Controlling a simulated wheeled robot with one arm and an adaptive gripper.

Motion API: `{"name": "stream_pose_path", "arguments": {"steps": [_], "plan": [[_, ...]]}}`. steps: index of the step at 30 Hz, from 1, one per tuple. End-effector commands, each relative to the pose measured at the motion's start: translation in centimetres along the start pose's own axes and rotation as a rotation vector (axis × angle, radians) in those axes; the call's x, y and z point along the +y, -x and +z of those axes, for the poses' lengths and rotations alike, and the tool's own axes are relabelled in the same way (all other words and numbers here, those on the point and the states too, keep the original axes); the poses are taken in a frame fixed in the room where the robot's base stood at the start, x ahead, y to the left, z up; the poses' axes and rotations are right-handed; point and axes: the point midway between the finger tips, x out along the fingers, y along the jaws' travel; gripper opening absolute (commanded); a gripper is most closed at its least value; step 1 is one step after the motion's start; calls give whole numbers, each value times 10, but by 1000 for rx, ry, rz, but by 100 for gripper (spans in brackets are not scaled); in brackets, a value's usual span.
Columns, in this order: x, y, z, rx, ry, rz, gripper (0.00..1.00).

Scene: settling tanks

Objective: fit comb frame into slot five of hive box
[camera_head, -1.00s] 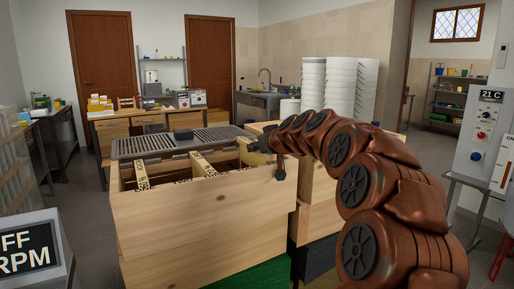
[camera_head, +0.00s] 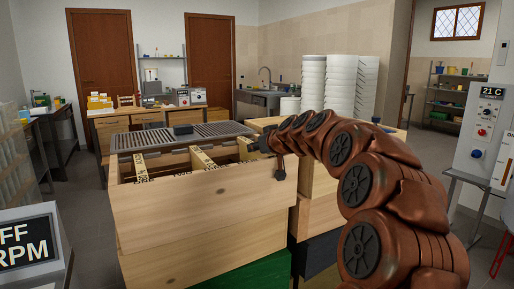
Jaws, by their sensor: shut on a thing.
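The hive box (camera_head: 205,205) is a pale wooden box, open at the top, in front of me. Wooden comb-frame bars with dark lettering, one at the left (camera_head: 141,170) and one in the middle (camera_head: 203,160), lie across its opening. My gripper (camera_head: 264,145) is at the box's right end, low over the rim. It is shut on a comb frame (camera_head: 247,149), whose end shows as a short pale bar beside the jaws. The jaws and most of this frame are hidden, so its depth and slot cannot be told.
A grey slotted grille (camera_head: 215,132) lies along the box's far side with a dark block (camera_head: 183,130) on it. More wooden boxes (camera_head: 318,185) stand at the right, with white stacked tubs (camera_head: 338,88) behind. Grey floor is free at the left.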

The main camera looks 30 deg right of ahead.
Motion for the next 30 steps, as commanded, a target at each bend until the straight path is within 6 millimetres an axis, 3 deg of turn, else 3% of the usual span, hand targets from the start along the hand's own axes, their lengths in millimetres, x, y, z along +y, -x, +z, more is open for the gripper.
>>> {"name": "stream_pose_path", "arguments": {"steps": [10,11,19,30], "plan": [[0,-2,6,2,0,1,0],[0,-2,6,2,0,1,28],[0,-2,5,1,0,1,56],[0,0,6,0,0,0,56]]}}
